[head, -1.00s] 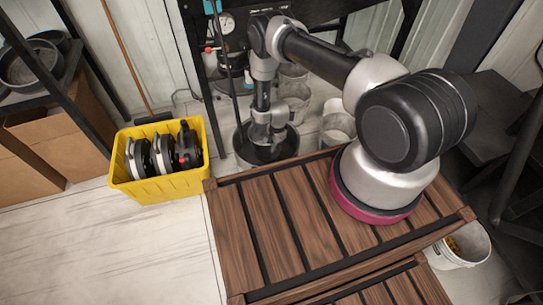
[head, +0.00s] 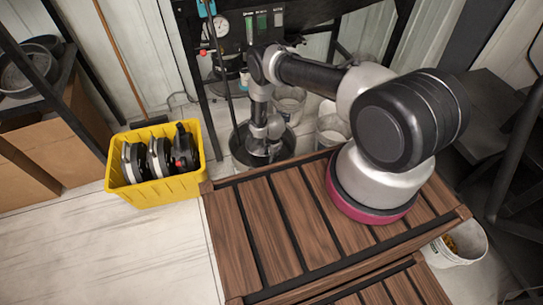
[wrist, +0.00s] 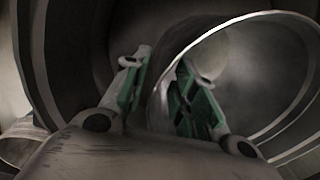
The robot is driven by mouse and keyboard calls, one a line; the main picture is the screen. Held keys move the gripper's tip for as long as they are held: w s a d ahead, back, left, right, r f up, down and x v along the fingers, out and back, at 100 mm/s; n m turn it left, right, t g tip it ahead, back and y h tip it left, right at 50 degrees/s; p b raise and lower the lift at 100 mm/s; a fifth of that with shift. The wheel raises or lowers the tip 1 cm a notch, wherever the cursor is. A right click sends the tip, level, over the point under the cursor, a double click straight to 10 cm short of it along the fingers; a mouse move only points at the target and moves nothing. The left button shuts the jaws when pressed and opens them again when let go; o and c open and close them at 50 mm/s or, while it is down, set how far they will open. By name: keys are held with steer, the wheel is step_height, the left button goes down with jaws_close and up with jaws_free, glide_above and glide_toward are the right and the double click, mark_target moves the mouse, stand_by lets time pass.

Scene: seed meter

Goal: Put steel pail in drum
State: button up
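The drum (head: 236,157) is a dark round vessel on the floor behind the wooden slatted platform. My gripper (head: 258,150) reaches down inside it, and its fingertips are hard to make out in the head view. In the wrist view a curved grey metal wall, which looks like the steel pail (wrist: 230,28), passes between the fingers of my gripper (wrist: 165,75). One finger is inside the pail, the other outside, with a gap to the left pad. A larger dark round wall (wrist: 75,50), apparently the drum, surrounds the pail. The pail's bottom is hidden.
A yellow crate (head: 154,187) with dark discs stands left of the drum. Several pale buckets (head: 332,132) stand to its right. A dark panel with a gauge (head: 220,27) is behind. The slatted wooden platform (head: 272,230) fills the foreground. Floor at left is clear.

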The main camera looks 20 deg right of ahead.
steer(key=shift+r, duration=0.15)
steer(key=w+r+n, duration=0.1)
steer(key=w+r, duration=0.2)
steer(key=r, duration=1.3)
steer(key=w+r+n, duration=0.2)
steer(key=w+r, duration=0.1)
steer(key=r, duration=1.2)
step_height(320, 180, up, 26)
steer(key=s+d+n+t, duration=0.1)
steer(key=s+d+n, duration=0.2)
steer(key=n, duration=0.1)
steer(key=s+d+r+n+t, duration=0.1)
steer(key=s+d+r+n, duration=0.1)
steer(key=s+r, duration=0.6)
steer(key=s+d+r+n, duration=0.1)
steer(key=s+r, duration=0.4)
steer(key=r, duration=0.5)
steer(key=s+d+r+n, duration=0.2)
steer(key=s+r, duration=0.1)
steer(key=s, duration=0.8)
steer(key=s+d+r+n+t, duration=0.1)
steer(key=s+d+r+n, duration=0.1)
steer(key=s, duration=0.8)
steer(key=shift+s+r+n, duration=0.35)
steer(key=shift+r+n, duration=0.05)
